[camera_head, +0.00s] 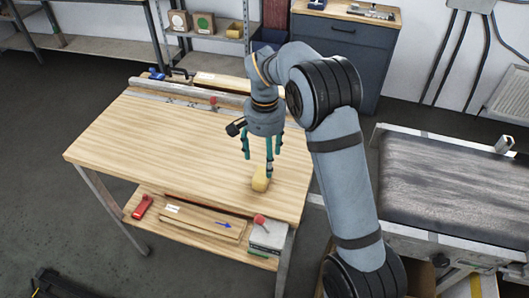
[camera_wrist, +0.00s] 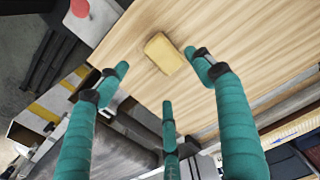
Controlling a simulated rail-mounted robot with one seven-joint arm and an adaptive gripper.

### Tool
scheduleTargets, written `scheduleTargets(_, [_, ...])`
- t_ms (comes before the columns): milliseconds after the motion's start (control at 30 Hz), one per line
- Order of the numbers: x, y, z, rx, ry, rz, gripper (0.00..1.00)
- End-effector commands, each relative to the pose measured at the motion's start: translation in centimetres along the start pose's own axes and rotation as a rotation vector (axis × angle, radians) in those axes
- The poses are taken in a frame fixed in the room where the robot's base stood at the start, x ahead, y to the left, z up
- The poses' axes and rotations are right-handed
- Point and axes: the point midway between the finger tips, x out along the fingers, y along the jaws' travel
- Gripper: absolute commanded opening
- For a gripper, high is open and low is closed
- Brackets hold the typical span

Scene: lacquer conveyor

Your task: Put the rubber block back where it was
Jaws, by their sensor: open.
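The yellowish rubber block (camera_head: 259,181) lies on the wooden tabletop (camera_head: 150,140) near its front right part. In the wrist view the block (camera_wrist: 163,53) lies on the wood, beyond the fingertips and between the left and right ones. My gripper (camera_head: 260,165) has green fingers and is open and empty. It hangs over the table at the block, with one fingertip in front of or close beside the block's upper right. In the wrist view the fingers (camera_wrist: 165,80) are spread apart. Whether any finger touches the block, I cannot tell.
A rail (camera_head: 180,97) with a red knob runs along the table's back edge. A lower shelf holds a red tool (camera_head: 143,207) and a grey box (camera_head: 267,236). A dark-belted conveyor (camera_head: 450,185) stands at the right. The table's left half is clear.

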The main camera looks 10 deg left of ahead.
Motion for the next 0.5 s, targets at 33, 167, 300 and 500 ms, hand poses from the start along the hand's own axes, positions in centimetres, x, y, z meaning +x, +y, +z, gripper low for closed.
scheduleTargets(33, [-0.8, -0.1, -0.1, 0.000, 0.004, -0.002, 0.67])
scheduleTargets(167, [-2.1, -0.1, -0.1, -0.001, 0.002, -0.001, 0.67])
scheduleTargets(300, [-2.6, 0.0, 0.0, 0.000, 0.000, 0.001, 0.67])
scheduleTargets(500, [-2.6, 0.0, 0.0, -0.001, 0.000, 0.001, 0.67])
